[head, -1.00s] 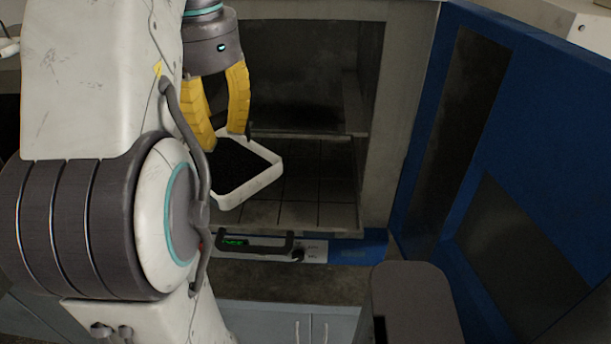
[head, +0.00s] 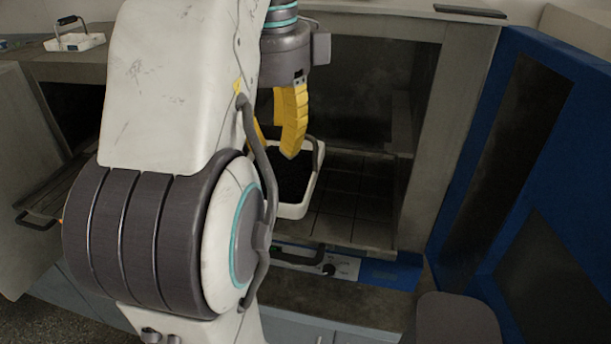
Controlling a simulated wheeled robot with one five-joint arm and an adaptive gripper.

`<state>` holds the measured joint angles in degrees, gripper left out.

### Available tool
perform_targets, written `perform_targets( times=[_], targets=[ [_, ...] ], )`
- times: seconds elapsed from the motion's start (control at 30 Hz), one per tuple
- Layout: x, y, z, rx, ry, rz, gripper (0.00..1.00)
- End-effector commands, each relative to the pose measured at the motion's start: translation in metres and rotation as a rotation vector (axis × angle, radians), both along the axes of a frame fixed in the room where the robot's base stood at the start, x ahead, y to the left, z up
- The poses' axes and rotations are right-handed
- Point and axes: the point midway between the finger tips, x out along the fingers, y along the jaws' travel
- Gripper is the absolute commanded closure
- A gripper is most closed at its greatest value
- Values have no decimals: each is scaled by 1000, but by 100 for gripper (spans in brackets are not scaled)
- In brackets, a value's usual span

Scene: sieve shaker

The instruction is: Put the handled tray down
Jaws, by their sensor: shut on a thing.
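The handled tray (head: 297,211) is a small white-rimmed tray with a dark inside and a dark handle. It is at the mouth of the open oven-like chamber (head: 360,198), over its gridded floor. I cannot tell whether it touches the floor. My gripper (head: 276,147), with yellow fingers, is above the tray and shut on it. My arm hides the tray's left side, and the exact grip point is not clear.
A blue door (head: 474,160) stands open on the right. Below the chamber is a control panel (head: 345,268) with a dark bar handle. Another handled white tray (head: 88,42) stands on a cabinet top at left. Another open chamber (head: 75,115) is below it. The chamber floor right of the held tray is clear.

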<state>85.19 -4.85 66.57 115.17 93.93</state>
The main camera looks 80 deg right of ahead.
Motion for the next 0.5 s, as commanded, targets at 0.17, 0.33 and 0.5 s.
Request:
perform_targets(
  times=[0.17, 0.33, 0.5],
  targets=[
    [-1, -28, -20, 2, 0, -11, 100],
    [-2, -61, -37, 4, 1, -10, 100],
    [-2, -88, -53, 2, 2, -9, 100]
  ],
)
